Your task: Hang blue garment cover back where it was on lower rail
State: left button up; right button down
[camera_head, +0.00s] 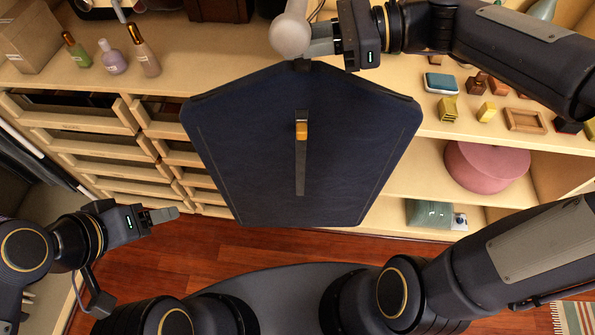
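The dark blue garment cover (245,140) hangs in the middle of the head view, its broad front facing me, with a grey strap and an orange-brown tab on it. Its narrow top is right at the fingertips of my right gripper (318,42), which appears shut on its hanger at the top. The hook is mostly hidden there. A pale round knob (290,36) on a short rod is beside these fingers; I cannot tell whether it belongs to the lower rail. My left gripper (163,215) is low at the left, apart from the cover and empty; its finger gap does not show.
Behind the cover is a wooden counter (215,50) with bottles (143,50) and a cardboard box (30,38) at left. Drawers (95,150) are below. At right are small boxes (440,83) and a pink round box (485,165). The wooden floor (150,265) is clear.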

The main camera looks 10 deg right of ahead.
aim_at(315, 16)
jog(key=shift+r, duration=0.1)
jog(key=shift+r+p, duration=1.75)
jog(key=shift+p, duration=0.3)
